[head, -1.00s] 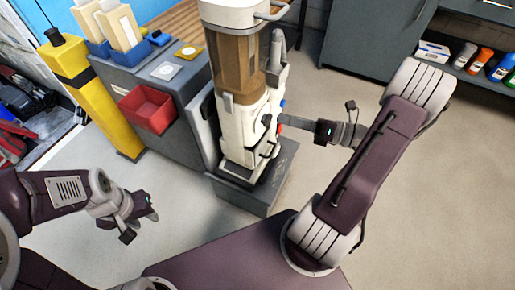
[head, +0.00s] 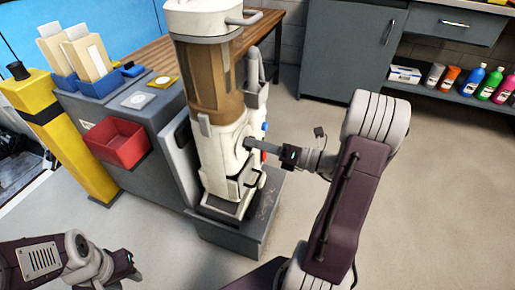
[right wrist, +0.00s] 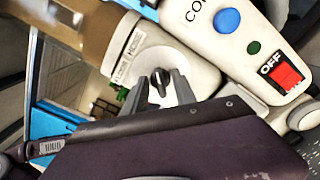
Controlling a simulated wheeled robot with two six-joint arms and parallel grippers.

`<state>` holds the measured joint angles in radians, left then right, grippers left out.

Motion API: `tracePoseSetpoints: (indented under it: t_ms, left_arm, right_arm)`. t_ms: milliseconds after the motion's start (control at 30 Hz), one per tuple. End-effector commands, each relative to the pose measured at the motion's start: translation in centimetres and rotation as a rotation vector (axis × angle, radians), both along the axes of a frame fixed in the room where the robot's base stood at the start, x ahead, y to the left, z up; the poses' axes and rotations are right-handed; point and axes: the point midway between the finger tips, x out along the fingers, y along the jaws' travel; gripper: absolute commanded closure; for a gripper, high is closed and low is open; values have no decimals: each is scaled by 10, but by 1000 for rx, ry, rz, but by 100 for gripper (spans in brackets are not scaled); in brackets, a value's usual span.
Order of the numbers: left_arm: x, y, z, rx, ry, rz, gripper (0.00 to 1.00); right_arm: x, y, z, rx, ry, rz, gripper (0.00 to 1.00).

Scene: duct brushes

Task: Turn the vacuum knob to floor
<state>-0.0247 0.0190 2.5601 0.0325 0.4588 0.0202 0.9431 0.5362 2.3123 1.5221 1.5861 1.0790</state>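The vacuum (head: 222,160) is a tall white upright machine with a brownish clear canister, on a grey base. Its small dark knob (right wrist: 158,83) sits on a pale round dial in the right wrist view. My right gripper (right wrist: 160,92) has its two grey fingers apart, one on either side of the knob. I cannot tell whether they touch it. In the head view my right gripper (head: 255,144) reaches the vacuum's right side, and the knob is not clear there. My left gripper (head: 126,272) hangs at the lower left, away from the vacuum; its fingers are too small to read.
A red OFF switch (right wrist: 288,76), a blue button (right wrist: 227,20) and a green button (right wrist: 254,47) are right of the knob. A grey cabinet (head: 150,130) with a red bin (head: 118,145) stands left of the vacuum. Bottles line a shelf at right. Floor (head: 430,220) at right is clear.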

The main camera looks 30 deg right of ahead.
Motion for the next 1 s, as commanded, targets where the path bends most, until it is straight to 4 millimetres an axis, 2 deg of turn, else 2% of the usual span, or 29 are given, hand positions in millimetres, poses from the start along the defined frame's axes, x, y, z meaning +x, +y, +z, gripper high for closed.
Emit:
tracePoseSetpoints:
  t_ms: [167, 200, 300, 333, 700, 1000]
  left_arm:
    - [0, 0, 1, 0, 0, 0, 64]
    - [0, 0, 1, 0, 0, 0, 64]
    - [0, 0, 1, 0, 0, 0, 64]
    - [0, 0, 1, 0, 0, 0, 64]
    - [0, 0, 4, 0, 0, 0, 64]
    - [0, 0, 19, 0, 0, 0, 64]
  right_arm:
    - [0, 0, 1, 0, 0, 0, 67]
    - [0, 0, 1, 0, 0, 0, 70]
    - [0, 0, 1, 0, 0, 0, 98]
    - [0, 0, 1, 0, 1, 1, 100]
    - [0, 0, 2, -27, -21, 1, 100]
    - [-1, 1, 4, -177, -141, 1, 100]
